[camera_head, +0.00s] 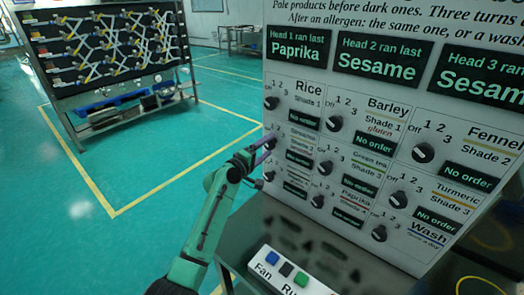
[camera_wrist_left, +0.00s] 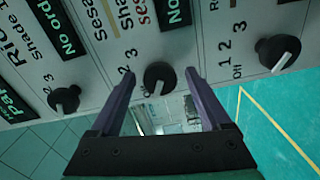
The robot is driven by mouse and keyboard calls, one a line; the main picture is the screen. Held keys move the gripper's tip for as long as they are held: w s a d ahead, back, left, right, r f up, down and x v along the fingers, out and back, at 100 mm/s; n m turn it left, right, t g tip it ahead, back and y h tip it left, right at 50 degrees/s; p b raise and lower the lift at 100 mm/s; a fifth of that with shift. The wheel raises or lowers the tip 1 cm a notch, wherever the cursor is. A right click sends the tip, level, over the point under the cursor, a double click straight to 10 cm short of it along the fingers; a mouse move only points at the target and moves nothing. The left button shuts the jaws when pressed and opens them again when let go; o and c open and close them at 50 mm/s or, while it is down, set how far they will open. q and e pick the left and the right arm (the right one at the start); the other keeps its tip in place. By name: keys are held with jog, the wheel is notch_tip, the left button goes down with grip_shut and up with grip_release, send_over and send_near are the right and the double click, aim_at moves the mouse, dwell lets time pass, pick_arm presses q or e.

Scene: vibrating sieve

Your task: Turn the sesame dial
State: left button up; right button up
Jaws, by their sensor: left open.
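The sesame dial (camera_wrist_left: 159,74) is a round black knob with a pale pointer mark, on the upright white panel (camera_head: 390,75). In the left wrist view it lies between the two purple fingertips of my left gripper (camera_wrist_left: 160,84), which is open. One finger is on each side of the knob, and I see no clear contact. The pointer mark lies close to the "Off" label. In the head view my left gripper (camera_head: 263,150) is at the panel's left column, partly covering the sesame dial. My right gripper is not in view.
The rice dial (camera_wrist_left: 65,99) and a lower dial (camera_wrist_left: 279,54) flank the sesame dial. More dials, such as the barley dial (camera_head: 334,123), fill the panel. A button box (camera_head: 287,271) stands below on a dark table. A rack (camera_head: 105,60) stands behind on green floor.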

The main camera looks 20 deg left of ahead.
pick_arm(q)
jog(key=b+v, duration=0.2)
jog(key=v, duration=1.2)
jog(key=shift+s+b, duration=0.25)
jog(key=shift+b, duration=0.05)
jog(key=shift+f, duration=0.1)
